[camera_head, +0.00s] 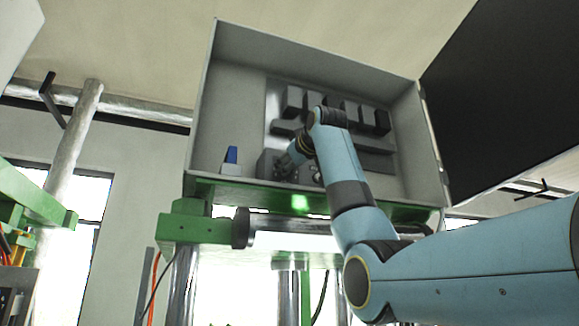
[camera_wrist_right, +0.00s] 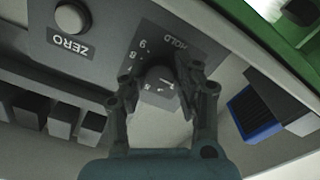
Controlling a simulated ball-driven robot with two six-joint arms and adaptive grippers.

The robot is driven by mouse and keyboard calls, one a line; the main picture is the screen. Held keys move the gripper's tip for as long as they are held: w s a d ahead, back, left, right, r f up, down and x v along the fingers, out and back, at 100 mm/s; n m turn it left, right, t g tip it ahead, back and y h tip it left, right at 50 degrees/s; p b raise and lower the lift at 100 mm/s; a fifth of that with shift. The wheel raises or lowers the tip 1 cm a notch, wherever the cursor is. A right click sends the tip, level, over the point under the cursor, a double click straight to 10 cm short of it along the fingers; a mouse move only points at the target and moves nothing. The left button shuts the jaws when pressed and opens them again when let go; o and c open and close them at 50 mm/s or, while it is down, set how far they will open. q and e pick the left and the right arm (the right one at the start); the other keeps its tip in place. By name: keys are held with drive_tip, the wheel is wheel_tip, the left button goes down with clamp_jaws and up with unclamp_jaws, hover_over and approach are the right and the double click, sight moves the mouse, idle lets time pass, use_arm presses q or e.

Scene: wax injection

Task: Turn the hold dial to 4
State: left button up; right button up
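My right gripper (camera_wrist_right: 160,88) has one finger on each side of the knob. The fingers stand apart, with small gaps seeming to remain beside the knob. In the head view my right gripper (camera_head: 297,152) is at the front of the grey control box (camera_head: 268,164) inside the cabinet, and hides much of it. My left gripper is not in view.
A ZERO button (camera_wrist_right: 71,18) sits beside the dial plate. A blue-and-white block (camera_head: 231,160) stands on the floor of the open grey cabinet (camera_head: 228,98). Several dark blocks (camera_head: 293,101) line its back. A green frame (camera_head: 190,228) runs below.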

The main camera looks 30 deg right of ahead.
clamp_jaws()
drive_tip(key=shift+m, duration=0.4)
drive_tip(key=m+b, duration=0.1)
drive_tip(key=m, duration=0.3)
drive_tip(key=shift+m, duration=0.3)
drive_tip(key=m+b, duration=0.1)
drive_tip(key=m, duration=0.4)
drive_tip(key=shift+m+b, duration=0.4)
drive_tip(key=o, duration=0.5)
unclamp_jaws()
drive_tip(key=shift+o, duration=0.2)
